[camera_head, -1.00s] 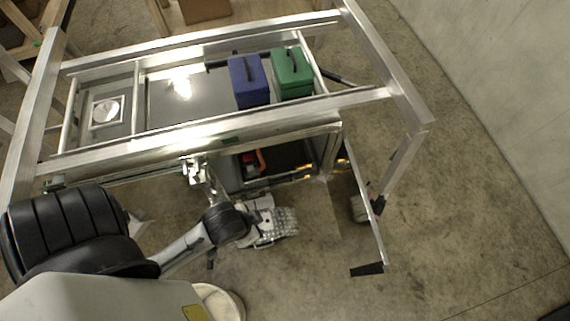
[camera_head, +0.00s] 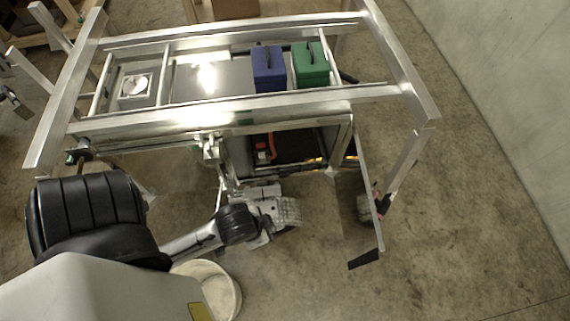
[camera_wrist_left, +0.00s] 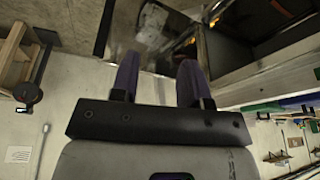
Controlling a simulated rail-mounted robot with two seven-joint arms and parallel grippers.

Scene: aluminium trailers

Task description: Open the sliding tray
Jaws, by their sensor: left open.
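The sliding tray (camera_head: 297,147) looks like the dark floor inside the open side compartment of the aluminium trailer, with a red and orange tool on it. How far it is pulled out is hard to tell. In the left wrist view, the dark compartment opening (camera_wrist_left: 245,32) is at the upper right. My left gripper (camera_wrist_left: 158,68) is open, with two dark purple fingers apart and nothing between them. In the head view, my left wrist is just in front of and below the compartment; its fingers are hard to make out.
A blue case (camera_head: 268,68) and a green case (camera_head: 311,65) stand on the trailer top. An open door panel (camera_head: 367,190) sticks out right of the compartment. A white round bucket (camera_head: 212,286) stands on the floor near my arm. The floor at right is clear.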

